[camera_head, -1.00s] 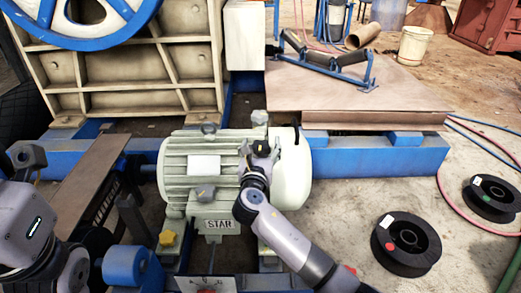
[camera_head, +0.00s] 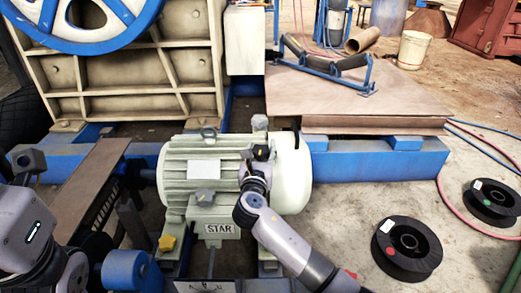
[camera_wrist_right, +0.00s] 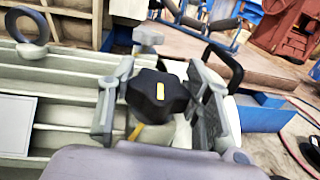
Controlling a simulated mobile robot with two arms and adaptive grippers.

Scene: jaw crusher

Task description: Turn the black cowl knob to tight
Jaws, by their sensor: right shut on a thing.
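The black cowl knob (camera_head: 261,152) sits on the motor's pale end cowl, right of the finned body. The motor (camera_head: 190,170) is pale green with a blank white plate and a STAR label below. My left arm shows at the left edge; its gripper is not in view.
A grey knob (camera_head: 205,197) and a yellow knob (camera_head: 167,243) are on or near the motor. Black spools (camera_head: 406,246) lie on the floor at the right. A blue roller frame (camera_head: 325,64) rests on the brown plate (camera_head: 375,105) behind. A thin black handle (camera_wrist_right: 224,62) stands beside my right finger.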

